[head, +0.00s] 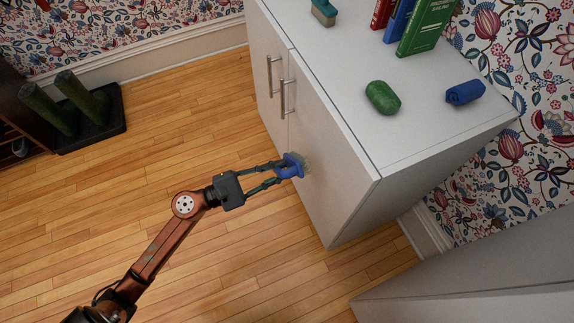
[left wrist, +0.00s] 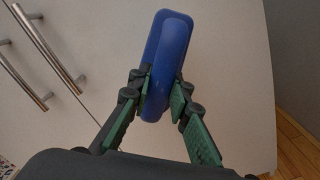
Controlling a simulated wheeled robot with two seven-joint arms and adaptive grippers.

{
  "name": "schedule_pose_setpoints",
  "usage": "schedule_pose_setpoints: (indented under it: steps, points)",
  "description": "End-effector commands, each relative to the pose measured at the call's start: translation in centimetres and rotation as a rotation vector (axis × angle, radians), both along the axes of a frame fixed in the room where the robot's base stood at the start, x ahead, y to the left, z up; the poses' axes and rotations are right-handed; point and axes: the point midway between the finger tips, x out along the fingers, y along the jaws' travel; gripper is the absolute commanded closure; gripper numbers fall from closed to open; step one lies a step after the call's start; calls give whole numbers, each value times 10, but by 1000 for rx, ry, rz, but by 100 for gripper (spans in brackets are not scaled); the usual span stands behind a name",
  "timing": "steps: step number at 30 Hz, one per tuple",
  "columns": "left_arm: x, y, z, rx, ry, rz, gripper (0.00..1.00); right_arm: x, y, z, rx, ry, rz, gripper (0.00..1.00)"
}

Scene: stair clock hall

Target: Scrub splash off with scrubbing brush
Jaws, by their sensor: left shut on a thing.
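My left gripper (head: 281,171) is shut on a blue scrubbing brush (head: 293,164) with pale bristles. The brush is at the front of the white cabinet door (head: 330,185), bristles toward it; I cannot tell whether they touch. In the left wrist view the gripper's fingers (left wrist: 160,98) clasp the blue back of the brush (left wrist: 168,60), which stands tilted before the door (left wrist: 225,60). No splash shows; it may be hidden behind the brush. My right gripper is not in view.
Metal handles (head: 283,95) stick out from the cabinet doors. On the cabinet top (head: 345,60) are a teal brush (head: 324,12), a green lump (head: 382,97), a rolled blue cloth (head: 464,92) and books (head: 425,27). Boots (head: 60,105) stand far left. The wooden floor (head: 150,130) is clear.

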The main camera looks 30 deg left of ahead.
Motion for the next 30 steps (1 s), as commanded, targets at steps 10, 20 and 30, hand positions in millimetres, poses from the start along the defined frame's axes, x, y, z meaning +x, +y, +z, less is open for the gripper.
schedule_pose_setpoints:
  steps: [10,20,30]
  points:
    - [-13,10,0,0,0,0,100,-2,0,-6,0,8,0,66]
    - [-16,14,-1,0,0,1,100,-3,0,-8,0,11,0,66]
    - [-36,28,-1,0,1,1,100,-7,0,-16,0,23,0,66]
